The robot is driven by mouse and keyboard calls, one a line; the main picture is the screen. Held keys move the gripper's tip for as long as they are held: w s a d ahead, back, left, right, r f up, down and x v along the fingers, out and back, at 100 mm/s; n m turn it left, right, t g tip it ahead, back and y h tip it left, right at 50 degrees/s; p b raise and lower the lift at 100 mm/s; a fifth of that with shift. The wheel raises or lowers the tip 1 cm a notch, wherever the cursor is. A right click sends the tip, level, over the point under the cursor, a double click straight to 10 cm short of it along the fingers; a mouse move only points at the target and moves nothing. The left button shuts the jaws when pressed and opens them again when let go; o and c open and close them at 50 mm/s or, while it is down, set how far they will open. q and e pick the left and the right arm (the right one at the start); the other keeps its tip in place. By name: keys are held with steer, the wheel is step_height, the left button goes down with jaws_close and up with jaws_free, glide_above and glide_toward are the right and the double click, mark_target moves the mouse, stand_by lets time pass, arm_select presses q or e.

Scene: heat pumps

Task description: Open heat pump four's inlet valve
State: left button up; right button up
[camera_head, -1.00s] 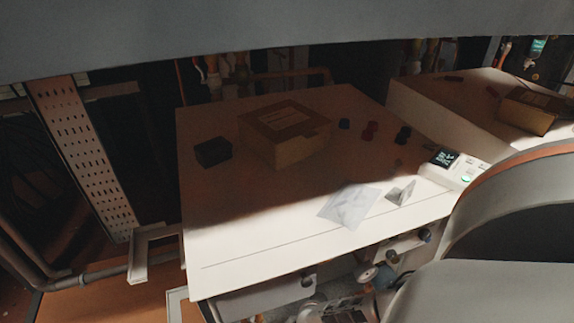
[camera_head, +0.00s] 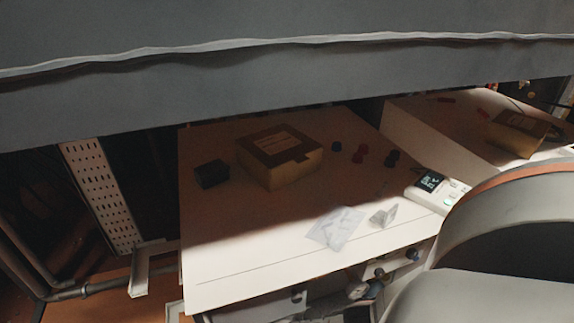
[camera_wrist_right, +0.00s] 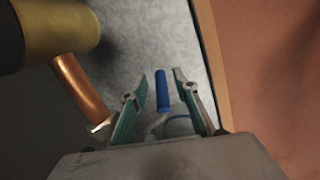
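In the right wrist view, a blue valve handle (camera_wrist_right: 162,90) stands between the fingers of my right gripper (camera_wrist_right: 161,84). The fingers are apart, with a gap on each side of the handle; whether either touches it I cannot tell. A pale metal valve body shows below it, partly hidden by my gripper. Which pump is number four I cannot read. My left gripper is not in view.
On the white top lie a cardboard box (camera_head: 280,158), a black block (camera_head: 211,174), small dark and red caps, a crumpled sheet (camera_head: 336,228) and a controller (camera_head: 437,190). In the wrist view, a copper pipe (camera_wrist_right: 82,92) and brass cylinder (camera_wrist_right: 60,28) are close on the left.

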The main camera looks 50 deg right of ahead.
steer(key=shift+a, duration=0.15)
steer(key=shift+a+r, duration=0.15)
steer(key=shift+r, duration=0.25)
steer(key=shift+a+r, duration=0.15)
steer(key=shift+r, duration=1.5)
steer(key=shift+a+r, duration=0.15)
steer(key=shift+r, duration=1.5)
